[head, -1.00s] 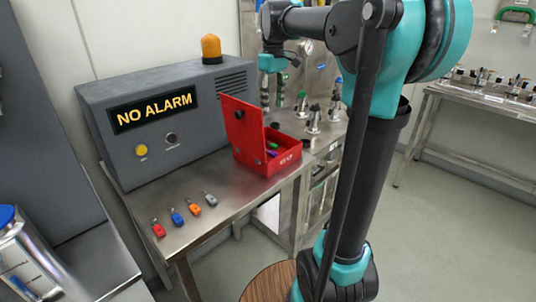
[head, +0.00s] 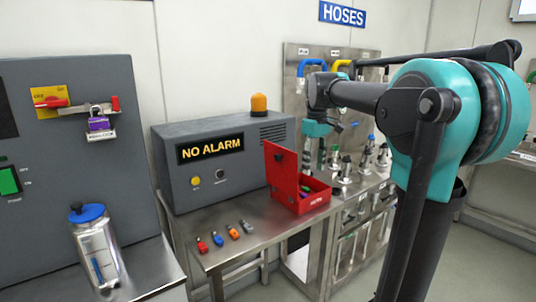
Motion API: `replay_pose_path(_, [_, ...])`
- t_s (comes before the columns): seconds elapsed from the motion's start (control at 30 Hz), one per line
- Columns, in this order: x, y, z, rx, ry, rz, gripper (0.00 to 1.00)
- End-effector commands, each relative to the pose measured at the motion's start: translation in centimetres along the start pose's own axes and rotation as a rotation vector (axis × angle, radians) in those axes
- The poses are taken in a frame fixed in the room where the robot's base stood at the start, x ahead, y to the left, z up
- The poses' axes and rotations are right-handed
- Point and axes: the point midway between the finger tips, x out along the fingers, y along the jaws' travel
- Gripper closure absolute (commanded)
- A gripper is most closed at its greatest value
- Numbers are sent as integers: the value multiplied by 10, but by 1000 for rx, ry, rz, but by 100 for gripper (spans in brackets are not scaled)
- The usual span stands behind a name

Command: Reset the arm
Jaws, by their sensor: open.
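My arm (head: 440,125) rises at the right of the head view, black and teal, with its upper links folded over toward the left. My gripper (head: 318,158) hangs from the arm's far end, pointing down in front of the steel hose panel. It is open, and I see nothing between its fingers. It is apart from the open red box (head: 298,198), which stands to its left and lower in the picture.
A grey alarm unit (head: 225,165) reading NO ALARM stands on the steel table (head: 262,226). Several small coloured padlocks (head: 233,233) lie in front. A blue-lidded canister (head: 97,245) stands left. A purple padlock (head: 98,124) hangs at a red switch handle (head: 52,102). Hose fittings (head: 345,168) stand near my gripper.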

Motion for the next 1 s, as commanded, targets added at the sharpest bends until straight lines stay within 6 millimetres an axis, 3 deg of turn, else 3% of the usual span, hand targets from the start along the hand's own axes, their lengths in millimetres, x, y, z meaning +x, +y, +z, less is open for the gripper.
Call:
replay_pose_path(0.37, [34, -4, 15, 69, 35, 20, 58])
replay_pose_path(0.57, [69, -9, 33, 141, 73, 38, 58])
replay_pose_path(0.77, [124, -22, 65, 251, 134, 63, 58])
replay_pose_path(1.0, [224, -60, 140, 465, 259, 99, 58])
